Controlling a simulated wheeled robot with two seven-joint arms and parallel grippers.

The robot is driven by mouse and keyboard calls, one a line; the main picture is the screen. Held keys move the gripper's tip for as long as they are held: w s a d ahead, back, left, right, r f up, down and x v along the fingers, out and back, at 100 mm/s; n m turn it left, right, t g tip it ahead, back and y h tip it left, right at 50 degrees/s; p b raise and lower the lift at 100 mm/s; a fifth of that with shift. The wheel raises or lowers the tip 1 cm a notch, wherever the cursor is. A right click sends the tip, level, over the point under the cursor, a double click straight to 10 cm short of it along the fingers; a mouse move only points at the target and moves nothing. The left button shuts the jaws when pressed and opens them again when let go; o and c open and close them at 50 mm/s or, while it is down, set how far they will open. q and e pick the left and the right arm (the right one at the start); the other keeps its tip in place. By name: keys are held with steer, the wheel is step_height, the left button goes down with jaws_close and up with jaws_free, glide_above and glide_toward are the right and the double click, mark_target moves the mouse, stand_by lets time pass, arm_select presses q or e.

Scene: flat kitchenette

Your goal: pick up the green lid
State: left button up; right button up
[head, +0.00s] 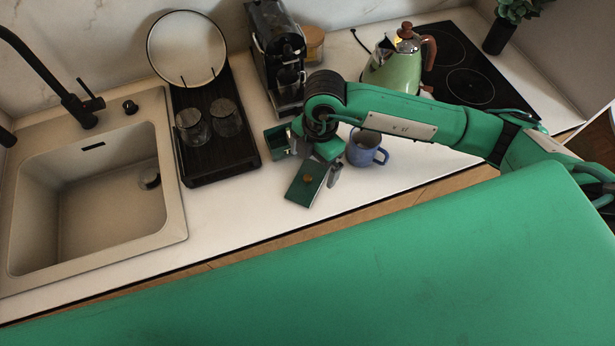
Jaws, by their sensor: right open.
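The green lid (300,192) is a flat square plate with a small brown knob on top. It is on or just above the white counter near its front edge, in the middle of the head view. My right gripper (319,165) is open, pointing down at the far side of the lid, with one finger beside its right edge. I cannot tell whether the fingers touch the lid or knob. A small green open box (277,141) stands behind the lid, partly hidden by the gripper. My left gripper is not in view.
A blue mug (365,149) stands close to the right of the gripper. A black tray (222,165) with two glasses is on the left, beside the sink (90,200). A coffee machine (275,50), green kettle (395,68) and hob (470,60) stand behind.

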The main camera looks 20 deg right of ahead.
mark_target(308, 177)
steer(key=shift+a+f, duration=0.1)
steer(key=shift+f, duration=0.55)
steer(key=shift+a+f+p, duration=0.1)
steer(key=shift+f+p, duration=0.1)
steer(key=shift+p, duration=0.15)
steer(key=f, duration=0.1)
steer(key=f+p, duration=0.2)
steer(key=f, duration=0.1)
steer(key=shift+w+a, duration=0.1)
steer(key=shift+a, duration=0.25)
steer(key=shift+f, duration=0.4)
steer(key=c, duration=1.1)
